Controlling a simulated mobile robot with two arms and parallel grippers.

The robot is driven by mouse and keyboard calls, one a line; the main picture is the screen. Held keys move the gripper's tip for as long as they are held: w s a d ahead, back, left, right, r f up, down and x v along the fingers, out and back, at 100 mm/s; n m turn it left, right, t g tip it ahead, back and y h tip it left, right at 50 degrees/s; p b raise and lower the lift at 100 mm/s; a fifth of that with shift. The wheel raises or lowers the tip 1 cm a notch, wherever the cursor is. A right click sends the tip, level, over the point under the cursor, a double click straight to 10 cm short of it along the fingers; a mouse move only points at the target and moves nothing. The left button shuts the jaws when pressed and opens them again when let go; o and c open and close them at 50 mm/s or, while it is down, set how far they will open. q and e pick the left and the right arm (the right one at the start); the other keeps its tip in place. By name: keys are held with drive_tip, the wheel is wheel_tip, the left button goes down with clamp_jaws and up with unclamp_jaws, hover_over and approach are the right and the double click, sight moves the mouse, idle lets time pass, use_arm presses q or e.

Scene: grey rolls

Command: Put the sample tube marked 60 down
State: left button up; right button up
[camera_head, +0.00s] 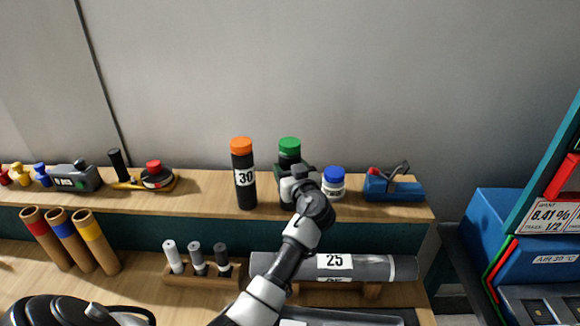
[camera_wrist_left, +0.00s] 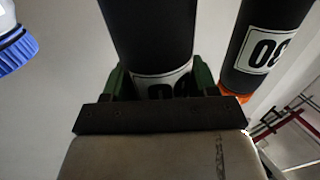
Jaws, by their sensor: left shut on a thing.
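The sample tube with the green cap (camera_head: 289,145) is dark and upright at the upper shelf, right of the tube marked 30 (camera_head: 243,180). My left gripper (camera_head: 298,185) is shut around it and hides much of its body and label. In the left wrist view, the held tube (camera_wrist_left: 150,35) runs between the fingers, its label partly covered and upside down; the digits are hard to read. Its lower end seems at shelf level; I cannot tell whether it touches the wood. My right gripper is not in view.
Below lie a grey roll marked 25 (camera_head: 380,267) and a small rack (camera_head: 200,280).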

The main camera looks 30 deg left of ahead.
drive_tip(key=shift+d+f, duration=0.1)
use_arm(q)
drive_tip(key=shift+d+f, duration=0.1)
drive_tip(key=o, duration=1)
drive_tip(key=shift+c, duration=0.2)
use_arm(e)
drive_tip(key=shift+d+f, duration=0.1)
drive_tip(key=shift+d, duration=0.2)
use_arm(q)
drive_tip(key=b+v, duration=0.5)
drive_tip(key=v, duration=0.7)
drive_tip(key=shift+r, duration=0.2)
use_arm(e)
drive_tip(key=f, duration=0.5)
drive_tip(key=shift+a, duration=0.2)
use_arm(q)
drive_tip(key=shift+f, duration=0.1)
